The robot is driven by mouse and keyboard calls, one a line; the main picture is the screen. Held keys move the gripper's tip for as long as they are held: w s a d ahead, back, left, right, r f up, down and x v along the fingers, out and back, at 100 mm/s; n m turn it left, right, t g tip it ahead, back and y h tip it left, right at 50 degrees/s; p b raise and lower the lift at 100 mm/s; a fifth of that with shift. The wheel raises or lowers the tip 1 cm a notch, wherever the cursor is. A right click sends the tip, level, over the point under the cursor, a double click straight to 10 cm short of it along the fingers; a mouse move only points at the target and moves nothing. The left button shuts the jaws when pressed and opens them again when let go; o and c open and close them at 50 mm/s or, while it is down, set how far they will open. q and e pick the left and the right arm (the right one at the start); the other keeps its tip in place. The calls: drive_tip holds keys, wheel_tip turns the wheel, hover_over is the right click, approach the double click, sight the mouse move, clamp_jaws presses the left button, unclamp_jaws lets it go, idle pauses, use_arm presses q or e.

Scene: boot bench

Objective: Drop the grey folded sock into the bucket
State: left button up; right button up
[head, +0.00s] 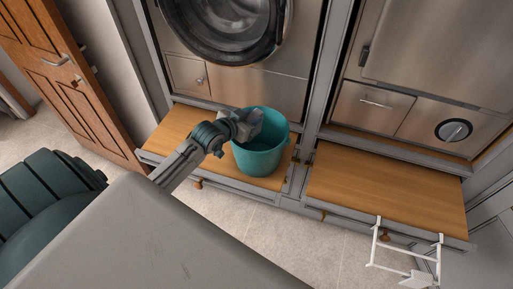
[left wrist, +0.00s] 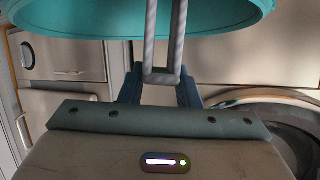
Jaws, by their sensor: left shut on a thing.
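The teal bucket (head: 260,157) stands upright on the left wooden bench top. Its curved rim also shows at the top of the left wrist view (left wrist: 95,33). My left gripper (head: 245,125) reaches in from the left, at the bucket's upper left rim, with its tip over the opening. It is shut on a grey, ribbed thing, which I take for the folded sock (left wrist: 162,77); in the left wrist view it shows as a narrow loop between the fingers. The head view does not separate sock and fingers clearly. My right gripper is not in view.
The wooden bench top (head: 175,128) runs under a front-loading machine (head: 230,25). The right bench top (head: 385,190) is bare. A white wire rack (head: 376,245) stands at the lower right. A brown wooden door (head: 70,85) is on the left.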

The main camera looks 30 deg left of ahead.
use_arm(q)
drive_tip(key=o, duration=0.9)
drive_tip(key=shift+o, duration=0.6)
drive_tip(key=shift+s, duration=0.3)
drive_tip(key=b+v, duration=0.1)
drive_tip(key=v, duration=0.9)
drive_tip(key=shift+r, duration=0.25)
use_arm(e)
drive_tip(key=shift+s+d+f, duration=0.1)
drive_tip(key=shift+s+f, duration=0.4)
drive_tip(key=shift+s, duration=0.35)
use_arm(q)
drive_tip(key=shift+s, duration=0.1)
